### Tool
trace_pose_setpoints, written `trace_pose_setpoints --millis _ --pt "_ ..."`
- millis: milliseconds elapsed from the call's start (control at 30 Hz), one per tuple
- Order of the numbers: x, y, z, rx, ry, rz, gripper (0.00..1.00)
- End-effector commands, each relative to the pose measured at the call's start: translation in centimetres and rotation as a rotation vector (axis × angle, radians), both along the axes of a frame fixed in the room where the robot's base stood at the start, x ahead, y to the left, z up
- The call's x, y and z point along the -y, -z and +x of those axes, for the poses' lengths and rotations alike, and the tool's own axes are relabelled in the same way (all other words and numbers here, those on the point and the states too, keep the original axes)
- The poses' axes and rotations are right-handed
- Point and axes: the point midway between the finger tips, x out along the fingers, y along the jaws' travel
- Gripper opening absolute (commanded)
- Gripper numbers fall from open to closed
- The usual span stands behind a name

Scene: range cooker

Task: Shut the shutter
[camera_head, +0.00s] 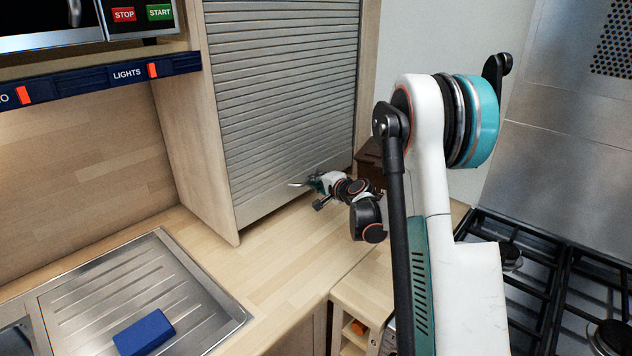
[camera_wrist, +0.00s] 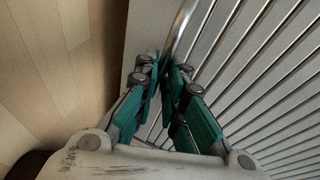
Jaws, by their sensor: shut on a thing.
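The grey slatted shutter (camera_head: 285,90) hangs in a light wooden cabinet, with its slats drawn down close to the worktop. Whether its bottom edge touches the worktop I cannot tell. A curved metal handle (camera_head: 297,184) sticks out near the bottom of the shutter; it also shows as a bent bar in the wrist view (camera_wrist: 180,32). My gripper (camera_head: 314,184) is at this handle, low in front of the shutter. In the wrist view its teal fingers (camera_wrist: 164,78) are close together on the handle, and they hide the gripped part.
A steel sink drainer (camera_head: 85,290) with a blue sponge (camera_head: 144,333) lies at the left. A dark brown box (camera_head: 371,165) stands behind my wrist. A gas hob (camera_head: 540,270) is at the right. The wooden worktop (camera_head: 285,245) before the shutter is clear.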

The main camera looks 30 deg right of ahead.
Motion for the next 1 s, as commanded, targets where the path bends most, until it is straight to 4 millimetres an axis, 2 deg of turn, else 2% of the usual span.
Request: trace_pose_setpoints --millis 300,633,667,733,767,1000 --pt "0.0 4.4 0.0 -0.002 -0.002 -0.007 0.00" --pt "0.0 4.8 -0.2 -0.005 -0.004 -0.010 0.00" --pt "0.0 4.9 -0.2 -0.006 -0.004 -0.011 0.12" --pt "-0.1 4.9 -0.2 -0.005 -0.005 -0.009 0.28" --pt "-0.1 4.9 -0.2 -0.005 -0.005 -0.008 0.31" --pt "0.0 4.7 -0.1 -0.003 -0.002 -0.006 0.31"
